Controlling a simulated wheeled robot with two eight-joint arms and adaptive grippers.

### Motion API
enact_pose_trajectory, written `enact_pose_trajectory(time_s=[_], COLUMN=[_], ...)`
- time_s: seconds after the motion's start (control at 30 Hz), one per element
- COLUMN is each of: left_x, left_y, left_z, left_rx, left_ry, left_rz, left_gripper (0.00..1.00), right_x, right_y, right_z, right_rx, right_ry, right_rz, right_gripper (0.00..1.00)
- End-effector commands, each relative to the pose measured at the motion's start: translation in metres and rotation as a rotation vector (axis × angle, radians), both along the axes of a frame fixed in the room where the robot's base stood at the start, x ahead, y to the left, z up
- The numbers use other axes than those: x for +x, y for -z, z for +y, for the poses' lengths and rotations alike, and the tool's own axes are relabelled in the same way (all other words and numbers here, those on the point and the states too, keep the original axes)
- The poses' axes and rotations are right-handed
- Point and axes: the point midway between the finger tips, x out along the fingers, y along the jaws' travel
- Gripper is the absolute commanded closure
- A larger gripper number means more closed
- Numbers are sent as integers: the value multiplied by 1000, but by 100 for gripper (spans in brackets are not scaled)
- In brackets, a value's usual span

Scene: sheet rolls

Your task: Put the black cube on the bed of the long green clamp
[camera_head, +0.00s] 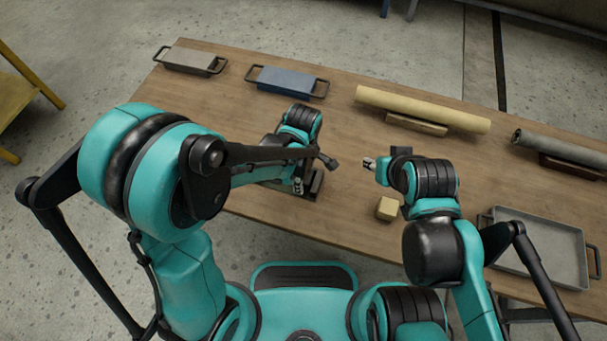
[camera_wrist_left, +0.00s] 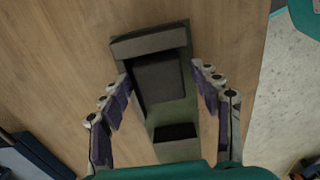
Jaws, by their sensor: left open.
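The long green clamp (camera_wrist_left: 190,105) lies on the wooden table, with a raised block at each end. In the left wrist view a dark, square-topped block, which looks like the black cube (camera_wrist_left: 158,78), sits on the clamp's bed between the end blocks. My left gripper (camera_wrist_left: 165,88) is open above the clamp, with one finger on each side of the cube and gaps showing. In the head view my left gripper (camera_head: 299,185) partly hides the clamp (camera_head: 318,184). My right gripper (camera_head: 369,163) hovers over the table to the right; its jaw opening is too small to judge.
A small yellow block (camera_head: 387,208) lies near my right arm, with a dark block (camera_head: 401,150) behind that gripper. A grey tray (camera_head: 545,240) is at the right. A grey-topped tray (camera_head: 190,58), a blue one (camera_head: 287,80), a cream roll (camera_head: 420,108) and a grey roll (camera_head: 560,148) line the far side.

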Motion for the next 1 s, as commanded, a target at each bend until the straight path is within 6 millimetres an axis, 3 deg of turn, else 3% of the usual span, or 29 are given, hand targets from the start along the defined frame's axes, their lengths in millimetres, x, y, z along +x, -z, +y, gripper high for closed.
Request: enact_pose_trajectory(time_s=[0.43,0.6,0.83,1.0], left_x=[-1,0,0,-2], left_y=[-96,-114,-119,-140], left_z=[0,0,2,30], left_rx=[0,0,-1,-24], left_ry=[0,0,9,160], left_rz=[0,0,-4,-81], left_gripper=[37,37,37,37], right_x=[0,0,0,0], right_y=[-42,-48,-48,-48], right_z=[0,0,0,0], right_rx=[0,0,0,0], right_ry=[0,0,0,0], right_rz=[0,0,0,0], right_gripper=[60,60,60,60])
